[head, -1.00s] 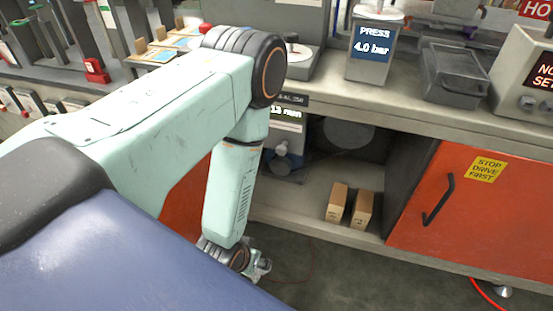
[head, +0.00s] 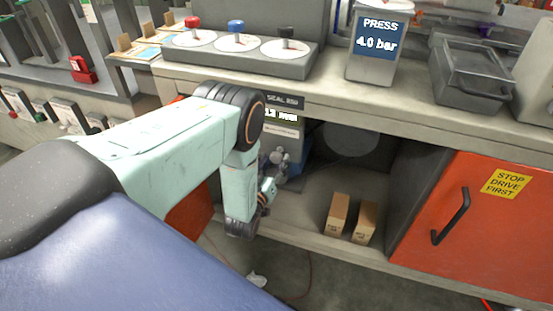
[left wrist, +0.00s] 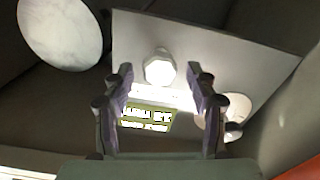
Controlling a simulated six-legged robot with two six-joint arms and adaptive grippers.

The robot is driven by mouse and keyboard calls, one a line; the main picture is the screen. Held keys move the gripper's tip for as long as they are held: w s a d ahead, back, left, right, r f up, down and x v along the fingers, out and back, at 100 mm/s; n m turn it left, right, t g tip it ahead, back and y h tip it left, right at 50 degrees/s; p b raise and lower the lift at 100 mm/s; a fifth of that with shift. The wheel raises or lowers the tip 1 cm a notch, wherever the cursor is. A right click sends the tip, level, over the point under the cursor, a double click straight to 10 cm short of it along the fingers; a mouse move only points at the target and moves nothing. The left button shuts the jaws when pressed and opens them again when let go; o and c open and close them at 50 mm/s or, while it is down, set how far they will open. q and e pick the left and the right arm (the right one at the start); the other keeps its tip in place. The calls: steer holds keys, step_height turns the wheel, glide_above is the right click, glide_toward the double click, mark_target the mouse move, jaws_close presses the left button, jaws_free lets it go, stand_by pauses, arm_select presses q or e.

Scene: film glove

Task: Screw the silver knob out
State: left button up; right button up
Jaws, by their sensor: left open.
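The silver knob (left wrist: 159,71) is on the pale front plate of a unit in the left wrist view, brightly lit and facing the camera. My left gripper (left wrist: 160,70) is open. Its two dark fingers stand either side of the knob in that view, with a gap on both sides; how far the tips are from it in depth I cannot tell. In the head view my left gripper (head: 271,178) is inside the bench opening, close in front of the unit with a lit display (head: 283,115). The knob is hard to tell from the gripper there. My right gripper is not in view.
An orange door (head: 440,225) with a black handle closes the right side of the opening. Two small cardboard boxes (head: 338,213) stand on the lower shelf. The worktop above holds a panel of coloured knobs (head: 240,48), a press display (head: 376,45) and a grey bin (head: 470,75).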

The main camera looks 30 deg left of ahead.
arm_select(q)
steer(key=shift+w+a+f, duration=0.1)
steer(key=shift+w+a, duration=0.1)
steer(key=shift+w, duration=0.85)
steer(key=shift+a, duration=0.1)
steer(key=c, duration=1.2)
